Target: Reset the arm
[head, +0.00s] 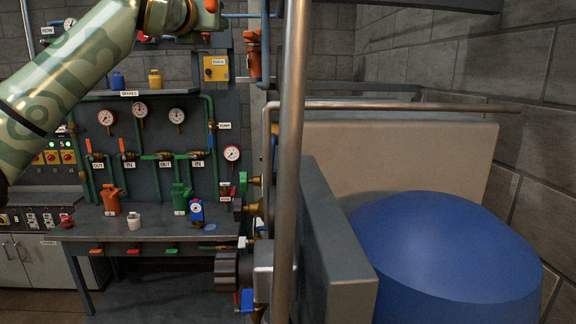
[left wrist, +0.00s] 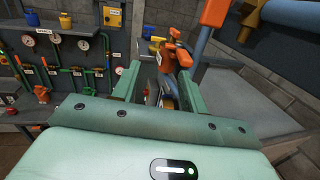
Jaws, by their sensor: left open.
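My left arm (head: 70,75) comes in from the left in the head view and rises, tilted, to the top edge, in front of the workbench wall. Its gripper cannot be made out in the head view. In the left wrist view my left gripper (left wrist: 160,76) shows two green fingers spread apart. I see nothing held between them. Beyond the fingertips are an orange fitting (left wrist: 180,55) and some pipework; I cannot tell how far away they are. My right arm and gripper are in neither view.
A grey workbench (head: 160,231) carries an orange can (head: 110,202), a green can (head: 181,198) and a blue scale (head: 197,212). Gauges and green pipes line the panel behind. A metal post (head: 290,150) and a large blue dome (head: 440,250) stand at the right.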

